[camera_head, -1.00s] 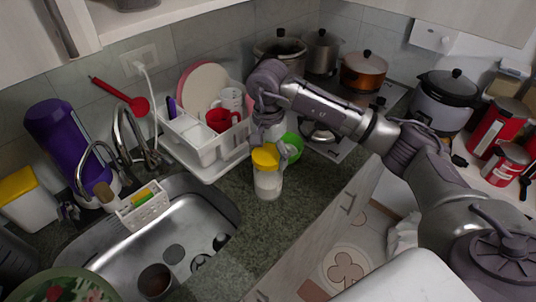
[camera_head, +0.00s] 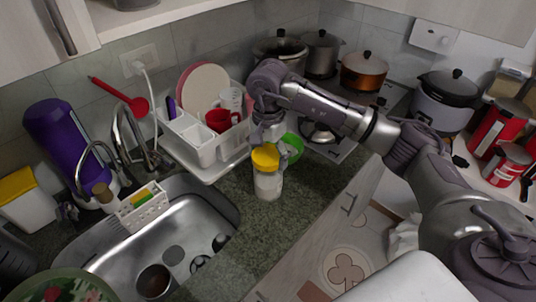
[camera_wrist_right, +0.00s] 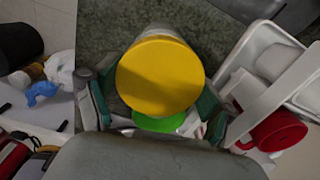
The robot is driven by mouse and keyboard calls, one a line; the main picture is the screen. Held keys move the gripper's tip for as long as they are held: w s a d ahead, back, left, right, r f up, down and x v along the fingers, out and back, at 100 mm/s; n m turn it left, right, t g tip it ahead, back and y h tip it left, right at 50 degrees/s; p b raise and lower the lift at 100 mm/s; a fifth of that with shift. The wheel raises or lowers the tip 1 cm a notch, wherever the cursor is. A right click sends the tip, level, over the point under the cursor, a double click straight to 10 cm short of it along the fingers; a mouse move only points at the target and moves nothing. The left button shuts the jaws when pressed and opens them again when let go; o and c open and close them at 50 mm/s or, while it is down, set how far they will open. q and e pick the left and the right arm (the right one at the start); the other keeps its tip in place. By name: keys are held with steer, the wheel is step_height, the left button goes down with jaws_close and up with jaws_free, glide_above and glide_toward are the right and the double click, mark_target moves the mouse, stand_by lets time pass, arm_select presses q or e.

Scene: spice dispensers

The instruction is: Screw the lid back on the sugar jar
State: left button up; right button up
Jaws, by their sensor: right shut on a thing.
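The sugar jar (camera_head: 268,186) is clear with whitish contents and stands upright on the dark counter near its front edge. The yellow lid (camera_head: 265,157) sits at the top of the jar; whether it is threaded on cannot be told. My right gripper (camera_head: 272,150) is at the lid, with its fingers on either side of it. In the right wrist view the round yellow lid (camera_wrist_right: 160,76) lies between the two fingers, which are shut on it. The jar body is mostly hidden under the lid there. My left gripper is not in view.
A white dish rack (camera_head: 207,150) with a red cup (camera_head: 218,121) stands close behind and left of the jar. The sink (camera_head: 185,238) lies to the left. Pots stand on the stove at the back. Counter in front of the jar is clear.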

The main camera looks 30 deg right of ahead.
steer(key=shift+f+b, duration=0.85)
steer(key=shift+f, duration=0.15)
steer(key=shift+r, duration=0.1)
steer(key=o, duration=0.3)
steer(key=c, duration=0.5)
steer(key=shift+o, duration=0.2)
steer(key=m, duration=0.9)
